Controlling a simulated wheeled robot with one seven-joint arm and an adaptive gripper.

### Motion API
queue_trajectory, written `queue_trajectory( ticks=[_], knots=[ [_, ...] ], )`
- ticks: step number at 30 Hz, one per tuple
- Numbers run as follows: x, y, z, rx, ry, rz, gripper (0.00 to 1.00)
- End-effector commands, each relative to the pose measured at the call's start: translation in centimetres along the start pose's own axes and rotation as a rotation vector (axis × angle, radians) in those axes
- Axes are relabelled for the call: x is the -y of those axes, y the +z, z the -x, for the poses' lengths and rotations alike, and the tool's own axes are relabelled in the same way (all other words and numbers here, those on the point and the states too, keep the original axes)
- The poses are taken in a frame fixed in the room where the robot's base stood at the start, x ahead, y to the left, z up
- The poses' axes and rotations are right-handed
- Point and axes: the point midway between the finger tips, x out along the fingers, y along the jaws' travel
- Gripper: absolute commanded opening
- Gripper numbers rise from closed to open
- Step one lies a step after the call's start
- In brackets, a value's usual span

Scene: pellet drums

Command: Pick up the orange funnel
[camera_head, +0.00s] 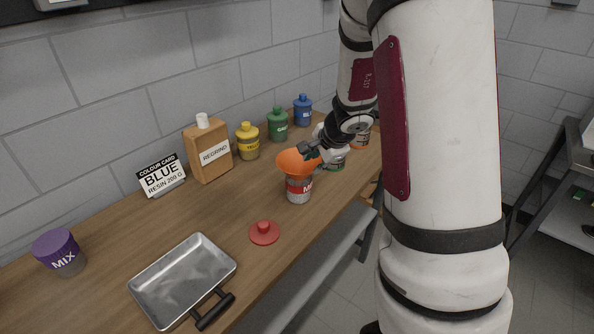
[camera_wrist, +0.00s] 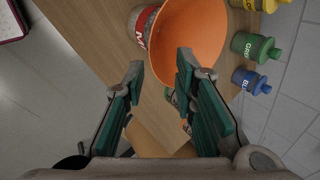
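The orange funnel (camera_head: 292,161) sits mouth up on a grey drum with a red label (camera_head: 299,190). In the wrist view, the funnel's wide bowl (camera_wrist: 205,35) fills the upper middle, and part of the drum (camera_wrist: 142,22) shows at its left. My gripper (camera_head: 308,151) is at the funnel's right rim in the head view. In the wrist view, my gripper (camera_wrist: 160,62) is open, with the near rim between the fingertips: the left one outside, the right one over the bowl. I cannot tell whether either touches. The funnel's spout is hidden.
A red lid (camera_head: 264,233) and a metal tray (camera_head: 183,278) lie on the wooden bench. Other drums stand behind my gripper.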

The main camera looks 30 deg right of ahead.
Motion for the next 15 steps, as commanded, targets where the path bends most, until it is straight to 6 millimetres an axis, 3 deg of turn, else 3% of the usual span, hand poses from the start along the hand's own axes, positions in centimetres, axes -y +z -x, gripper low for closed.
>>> queue_trajectory(
  ticks=[15],
  knots=[
    [-0.5, 0.0, -5.0, 0.000, 0.002, 0.000, 0.26]
  ],
)
